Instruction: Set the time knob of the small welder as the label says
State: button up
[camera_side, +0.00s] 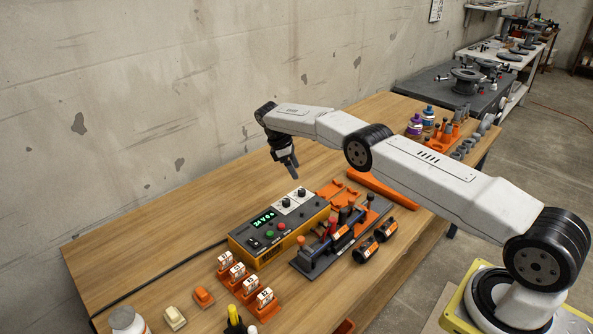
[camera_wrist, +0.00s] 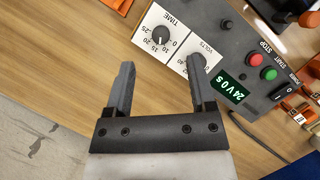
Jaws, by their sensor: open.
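The small welder (camera_side: 262,240) is an orange box with a dark top panel, standing on the bench. Its time knob (camera_wrist: 160,36) is black, on a white dial plate marked TIME with numbers around it. I cannot surely read where the knob points. The same knob shows in the side view (camera_side: 301,193). A second knob (camera_wrist: 200,61), on a plate marked VOLTS, is partly behind my right finger. The green display (camera_wrist: 231,89) reads 24 V 0 s. My gripper (camera_wrist: 159,64) is open and empty, above the panel, with the time knob ahead between its fingers. In the side view my gripper (camera_side: 290,172) hangs above the welder.
Green (camera_side: 269,225) and red (camera_side: 281,226) buttons sit on the panel. A clamp rig (camera_side: 325,240) and black couplers with orange labels (camera_side: 366,249) stand to the right. Orange holders with white labelled fittings (camera_side: 237,271) stand in front. The bench behind the welder is clear.

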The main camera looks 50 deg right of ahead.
aim_at(302, 190)
jog(key=shift+r, duration=1.95)
jog(key=shift+f, duration=0.1)
jog(key=f+t+y, duration=0.1)
jog(key=f+n+t+y, duration=0.1)
jog(key=y, duration=0.1)
jog(key=s+d+f+y, duration=0.1)
jog(key=shift+f+t+y, duration=0.25)
jog(key=shift+t+y, duration=0.05)
jog(key=shift+t, duration=0.1)
jog(key=shift+s+d+f+t+y, duration=0.25)
jog(key=shift+s+d+t+y, duration=0.4)
jog(key=shift+t, duration=0.35)
jog(key=shift+s+d+f+m+t, duration=0.15)
jog(key=shift+s+d+m+t, duration=0.55)
jog(key=shift+s+t, duration=0.25)
jog(key=shift+x, duration=3.9)
